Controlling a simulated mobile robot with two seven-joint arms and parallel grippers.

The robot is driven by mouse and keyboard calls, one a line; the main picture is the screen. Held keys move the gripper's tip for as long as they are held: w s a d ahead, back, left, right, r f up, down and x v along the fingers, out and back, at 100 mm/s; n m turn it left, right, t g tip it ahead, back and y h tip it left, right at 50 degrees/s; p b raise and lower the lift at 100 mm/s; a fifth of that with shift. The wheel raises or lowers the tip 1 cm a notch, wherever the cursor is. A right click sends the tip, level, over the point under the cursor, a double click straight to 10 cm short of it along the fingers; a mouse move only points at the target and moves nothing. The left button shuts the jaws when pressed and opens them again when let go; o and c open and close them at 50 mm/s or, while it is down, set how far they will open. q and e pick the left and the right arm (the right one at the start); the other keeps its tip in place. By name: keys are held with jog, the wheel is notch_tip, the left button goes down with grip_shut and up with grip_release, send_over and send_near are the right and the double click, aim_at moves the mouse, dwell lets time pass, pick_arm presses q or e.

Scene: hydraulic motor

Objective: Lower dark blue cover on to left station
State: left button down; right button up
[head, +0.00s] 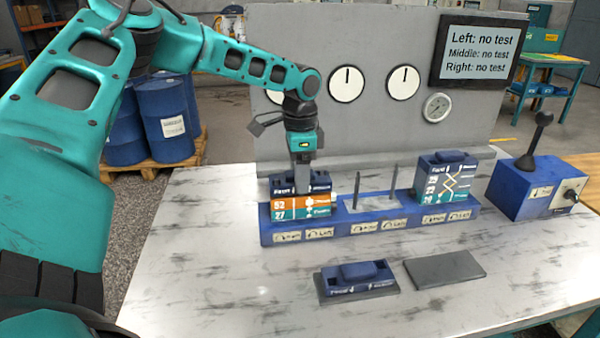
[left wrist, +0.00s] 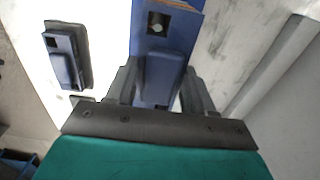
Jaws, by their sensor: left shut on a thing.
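My left gripper (head: 303,160) points down over the left station of the long blue base (head: 385,240). It is shut on the raised handle of a dark blue cover (head: 318,181); the handle also shows between the fingers in the left wrist view (left wrist: 163,78). The cover is level, directly above an orange block (head: 285,208) marked 52, with a teal block (head: 288,214) marked 27 under it. I cannot tell if a thin gap is left between cover and orange block. My right gripper is not in view.
The middle station has two upright pins (head: 394,180) and no blocks. The right station holds a covered stack (head: 446,185). In front lie another dark blue cover (head: 355,273) on a grey pad and an empty grey pad (head: 445,269). A lever box (head: 535,190) stands right; a grey panel (head: 340,125) stands behind.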

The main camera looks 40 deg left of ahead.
pick_arm(q)
jog(key=shift+f, duration=0.45)
jog(key=shift+c, duration=1.6)
grip_release()
notch_tip(320, 180, up, 13)
jog(key=p, duration=0.1)
